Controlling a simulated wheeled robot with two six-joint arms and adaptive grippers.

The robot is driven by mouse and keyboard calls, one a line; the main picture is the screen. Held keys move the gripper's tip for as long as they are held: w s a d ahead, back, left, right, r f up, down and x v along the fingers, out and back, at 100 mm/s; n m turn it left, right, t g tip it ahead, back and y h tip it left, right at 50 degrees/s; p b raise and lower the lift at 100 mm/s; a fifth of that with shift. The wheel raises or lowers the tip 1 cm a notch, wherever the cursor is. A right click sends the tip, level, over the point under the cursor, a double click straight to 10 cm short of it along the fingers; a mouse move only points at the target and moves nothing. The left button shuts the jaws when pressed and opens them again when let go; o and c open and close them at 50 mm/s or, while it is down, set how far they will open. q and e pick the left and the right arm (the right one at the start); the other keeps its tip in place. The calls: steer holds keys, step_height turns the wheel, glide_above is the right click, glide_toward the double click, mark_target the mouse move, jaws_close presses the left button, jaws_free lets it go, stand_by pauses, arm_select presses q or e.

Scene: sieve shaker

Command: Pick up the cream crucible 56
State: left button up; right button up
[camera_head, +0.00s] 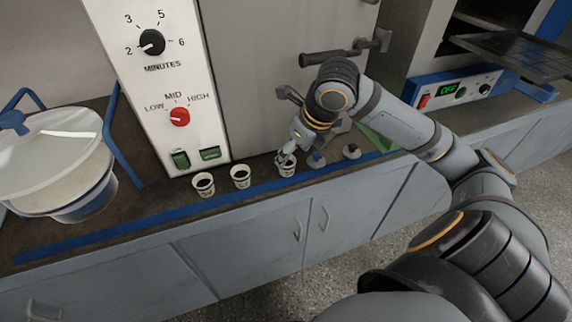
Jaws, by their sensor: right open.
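Three small cream crucibles with dark insides and small dark marks stand in a row on the counter: a left one (203,186), a middle one (240,178) and a right one (287,169). The marks are too small to read, so I cannot tell which is 56. My right gripper (287,153) is open and points down at the right crucible, with its fingertips at the rim. I cannot tell whether they touch it. My left gripper is not in view.
Two small grey-white items, one (316,160) partly behind my gripper and one (351,152) further right, continue the row. A blue strip (150,220) runs along the counter front. A white control panel (165,80) rises behind, and a lidded sieve shaker (55,150) stands left.

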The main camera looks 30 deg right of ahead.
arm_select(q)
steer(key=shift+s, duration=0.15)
arm_select(e)
steer(key=shift+w+a+f, duration=0.1)
steer(key=shift+f, duration=0.35)
steer(key=shift+w+a+f, duration=0.1)
steer(key=shift+w+f, duration=0.05)
steer(key=shift+f, duration=0.3)
steer(key=b+x, duration=0.1)
steer(key=x, duration=0.3)
steer(key=shift+f, duration=0.1)
steer(key=c, duration=0.7)
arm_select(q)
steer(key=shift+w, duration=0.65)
arm_select(e)
steer(key=c, duration=0.6)
